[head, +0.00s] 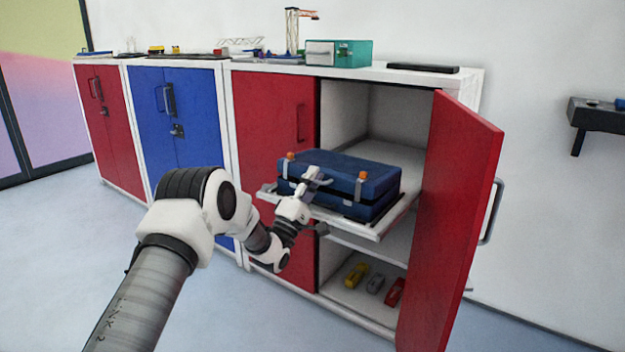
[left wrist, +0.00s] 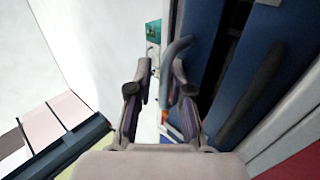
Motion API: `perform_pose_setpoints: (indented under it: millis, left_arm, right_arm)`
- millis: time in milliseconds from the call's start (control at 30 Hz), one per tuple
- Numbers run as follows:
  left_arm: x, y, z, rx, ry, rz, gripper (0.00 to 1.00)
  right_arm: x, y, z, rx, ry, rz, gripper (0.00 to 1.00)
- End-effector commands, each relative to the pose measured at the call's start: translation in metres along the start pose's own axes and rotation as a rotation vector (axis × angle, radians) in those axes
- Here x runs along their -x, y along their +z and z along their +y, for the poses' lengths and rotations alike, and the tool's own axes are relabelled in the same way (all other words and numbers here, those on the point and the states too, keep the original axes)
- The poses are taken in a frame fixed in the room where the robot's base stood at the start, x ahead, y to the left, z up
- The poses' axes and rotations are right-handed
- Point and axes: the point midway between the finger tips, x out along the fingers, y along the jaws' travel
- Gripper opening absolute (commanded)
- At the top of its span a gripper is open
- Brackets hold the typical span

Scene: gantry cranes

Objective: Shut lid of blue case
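The blue case (head: 375,209) lies on a pulled-out white shelf (head: 374,234) in the open cabinet. Its lid (head: 345,166) is lowered close to the base, with a dark gap between them along the front and side. Two orange latches (head: 363,176) show on the lid. My left gripper (head: 313,178) is at the front of the case by the lid. In the left wrist view its fingers (left wrist: 161,72) are apart, with the curved blue-grey handle (left wrist: 176,48) between them. The gap shows beside it. My right gripper is out of view.
The red cabinet door (head: 460,200) stands open to the right of the shelf. Red, grey and yellow items (head: 375,284) lie on the bottom shelf. A green case (head: 350,53) and crane models stand on the cabinet top. The floor at left is clear.

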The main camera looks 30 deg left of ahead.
Motion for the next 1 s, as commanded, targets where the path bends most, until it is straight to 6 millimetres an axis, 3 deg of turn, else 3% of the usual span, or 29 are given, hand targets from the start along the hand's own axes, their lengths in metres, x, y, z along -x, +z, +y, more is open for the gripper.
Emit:
perform_pose_setpoints:
  millis: [233, 367, 733, 833, 1000]
  left_arm:
    - [0.000, 0.000, 0.001, -0.001, 0.002, 0.001, 0.21]
    - [0.011, -0.001, 0.000, -0.001, -0.001, 0.001, 0.21]
    - [0.100, -0.001, -0.001, 0.001, -0.003, 0.004, 0.21]
    - [0.114, 0.000, -0.001, 0.001, -0.002, 0.001, 0.21]
    - [0.121, 0.000, 0.000, -0.001, 0.000, 0.001, 0.21]
  right_arm:
    - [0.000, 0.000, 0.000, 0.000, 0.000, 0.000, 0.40]
    - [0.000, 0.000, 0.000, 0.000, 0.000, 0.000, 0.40]
    - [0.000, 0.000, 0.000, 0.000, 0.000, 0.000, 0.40]
    - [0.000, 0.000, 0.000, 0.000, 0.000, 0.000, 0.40]
    - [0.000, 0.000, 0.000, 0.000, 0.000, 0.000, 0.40]
